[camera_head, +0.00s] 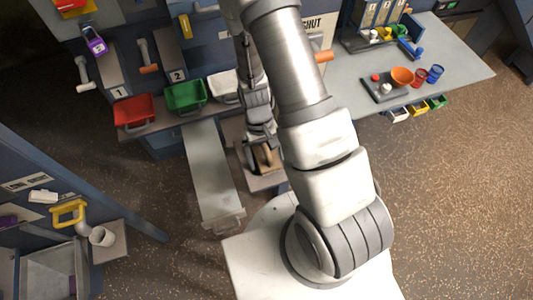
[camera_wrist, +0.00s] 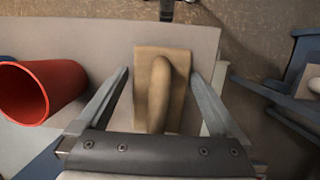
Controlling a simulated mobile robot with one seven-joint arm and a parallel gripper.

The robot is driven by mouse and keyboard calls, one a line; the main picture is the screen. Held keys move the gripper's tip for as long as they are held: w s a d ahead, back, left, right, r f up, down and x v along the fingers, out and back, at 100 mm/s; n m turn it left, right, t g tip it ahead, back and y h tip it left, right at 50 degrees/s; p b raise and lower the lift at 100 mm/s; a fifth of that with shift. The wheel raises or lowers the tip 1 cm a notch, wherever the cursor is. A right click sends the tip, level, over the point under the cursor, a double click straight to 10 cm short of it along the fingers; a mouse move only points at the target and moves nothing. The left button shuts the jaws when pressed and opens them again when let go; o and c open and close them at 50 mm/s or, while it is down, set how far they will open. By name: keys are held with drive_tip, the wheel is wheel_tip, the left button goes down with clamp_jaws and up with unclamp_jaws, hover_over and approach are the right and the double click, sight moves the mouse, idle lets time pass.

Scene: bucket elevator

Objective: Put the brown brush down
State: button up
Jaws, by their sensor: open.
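The brown brush (camera_wrist: 158,92) is a tan rectangular block with a rounded handle along its middle. In the wrist view it lies over a pale grey surface (camera_wrist: 100,40). My gripper (camera_wrist: 160,75) is open, with one finger on each side of the brush and a visible gap at both sides. In the head view my gripper (camera_head: 262,148) points down at the brush (camera_head: 265,158), which is partly hidden by it, above a small grey surface (camera_head: 265,183) beside the long grey ramp.
A red round-mouthed container (camera_wrist: 40,90) is at the left in the wrist view. In the head view, a red bin (camera_head: 133,111) and a green bin (camera_head: 186,95) stand left of my arm. A grey ramp (camera_head: 212,175) runs toward me. A table with cups (camera_head: 450,68) is at the right.

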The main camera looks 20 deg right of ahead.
drive_tip(key=v, duration=1.2)
drive_tip(key=shift+r, duration=0.25)
drive_tip(key=s+r+t, duration=0.4)
drive_tip(key=r, duration=0.9)
drive_tip(key=s+r+t, duration=0.4)
drive_tip(key=s+r, duration=0.1)
drive_tip(key=r, duration=0.8)
drive_tip(key=shift+d+y, duration=0.3)
